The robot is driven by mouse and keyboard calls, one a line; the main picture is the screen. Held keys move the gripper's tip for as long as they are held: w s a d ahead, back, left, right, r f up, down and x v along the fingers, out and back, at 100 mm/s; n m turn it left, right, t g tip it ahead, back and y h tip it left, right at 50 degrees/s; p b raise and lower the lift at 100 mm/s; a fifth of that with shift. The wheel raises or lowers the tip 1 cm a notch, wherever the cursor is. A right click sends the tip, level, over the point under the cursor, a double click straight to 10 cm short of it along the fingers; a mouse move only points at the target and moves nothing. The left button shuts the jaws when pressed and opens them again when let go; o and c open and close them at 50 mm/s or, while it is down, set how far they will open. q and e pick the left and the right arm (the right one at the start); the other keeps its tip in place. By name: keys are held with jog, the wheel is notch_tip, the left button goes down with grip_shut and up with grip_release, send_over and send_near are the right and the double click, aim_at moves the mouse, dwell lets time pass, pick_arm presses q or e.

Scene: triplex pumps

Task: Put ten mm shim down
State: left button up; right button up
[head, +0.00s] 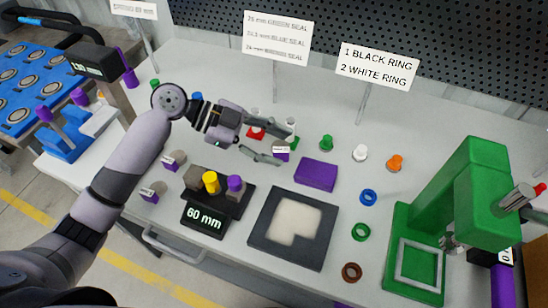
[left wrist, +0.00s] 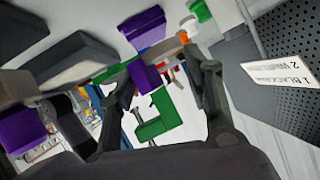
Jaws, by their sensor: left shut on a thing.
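The shim (head: 281,155) is a small purple block with a white label. It sits between the fingers of my left gripper (head: 277,143), which is shut on it above the middle of the table. In the left wrist view, a purple block (left wrist: 148,77) shows between the two fingertips (left wrist: 163,80). The label is too small to read. Two similar purple pieces with white labels, one nearer (head: 153,191) and one farther (head: 175,160), stand at the table's left. My right gripper is not in view.
A purple block (head: 316,174) lies right of the gripper. A dark tray (head: 260,236) with a pale pad is in front. The 60 mm stand (head: 205,218) is at the left, the green press (head: 478,190) at the right. Seals and rings lie between. Sign posts stand behind.

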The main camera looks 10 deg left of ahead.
aim_at(273, 169)
pick_arm(q)
jog(key=shift+f, duration=2.85)
jog(key=shift+f, duration=0.15)
jog(key=o, duration=1.2)
